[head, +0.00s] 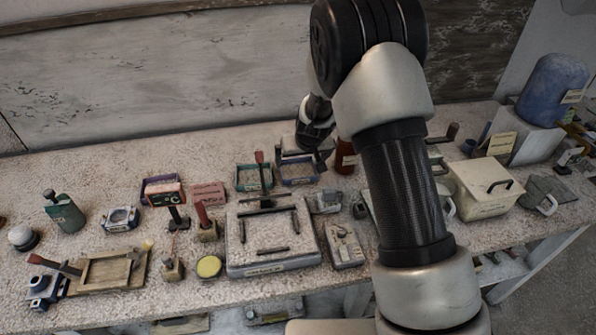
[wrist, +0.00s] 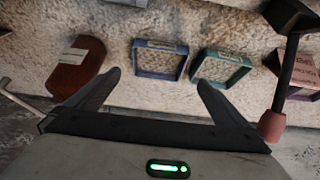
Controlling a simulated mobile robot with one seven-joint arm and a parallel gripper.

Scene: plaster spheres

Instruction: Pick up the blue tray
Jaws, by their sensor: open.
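The blue tray (head: 300,183) is a small shallow rectangular frame near the back of the stone table in the head view. In the wrist view the blue tray (wrist: 160,44) lies just beyond my fingertips, roughly centred between them. My gripper (head: 304,153) is open and empty, above and slightly behind the tray. Its two dark fingers (wrist: 158,78) are spread apart in the wrist view. I see no contact between fingers and tray. In the head view, my gripper partly covers the tray's far side.
A teal tray (wrist: 222,53) sits close to the right of the blue one in the wrist view. A reddish-brown labelled bottle (wrist: 80,66) stands to its left. A large pale tray (head: 273,267) lies in front. A wooden wall (head: 150,75) rises behind the table.

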